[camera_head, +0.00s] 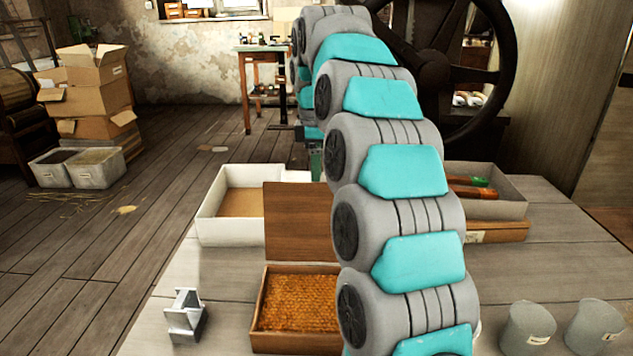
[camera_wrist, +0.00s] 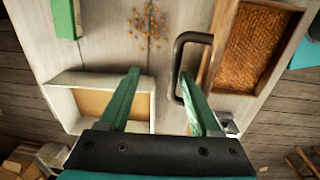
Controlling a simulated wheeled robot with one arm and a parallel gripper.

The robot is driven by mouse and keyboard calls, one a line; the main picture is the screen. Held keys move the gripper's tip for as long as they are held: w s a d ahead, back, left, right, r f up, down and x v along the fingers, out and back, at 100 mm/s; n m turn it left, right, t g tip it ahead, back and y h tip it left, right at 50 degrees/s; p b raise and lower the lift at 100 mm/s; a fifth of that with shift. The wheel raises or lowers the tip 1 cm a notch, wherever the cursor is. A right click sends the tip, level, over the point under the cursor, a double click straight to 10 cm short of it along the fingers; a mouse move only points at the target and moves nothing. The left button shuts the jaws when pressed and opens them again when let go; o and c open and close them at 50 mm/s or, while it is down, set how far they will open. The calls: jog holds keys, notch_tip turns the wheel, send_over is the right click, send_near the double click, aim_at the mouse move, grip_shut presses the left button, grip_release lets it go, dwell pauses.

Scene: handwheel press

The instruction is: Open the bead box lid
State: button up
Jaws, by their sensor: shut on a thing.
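The bead box (camera_head: 254,318) is a wooden box full of orange beads on the table in the head view. Its brown lid (camera_head: 300,220) stands upright at the back edge, so the beads are exposed. The box also shows at the upper right of the wrist view (camera_wrist: 287,60). A dark C-shaped handle (camera_wrist: 176,72) stands out beside it there. My gripper (camera_wrist: 158,78) has two green fingers, with the handle bar between them and the right finger inside the loop. In the head view my arm hides most of the gripper and part of the box.
A white open tray (camera_head: 215,215) stands left behind the lid. Another tray (camera_head: 512,208) with tools is at right. A metal block (camera_head: 185,318) sits left of the box, and grey cups (camera_head: 528,325) stand at front right. Loose orange beads (camera_wrist: 148,25) lie on the table.

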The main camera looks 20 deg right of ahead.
jog(key=s+a+r+b, duration=0.1)
jog(key=s+r+b, duration=0.1)
jog(key=s, duration=1.4)
jog(key=shift+r, duration=0.25)
dwell(0.4)
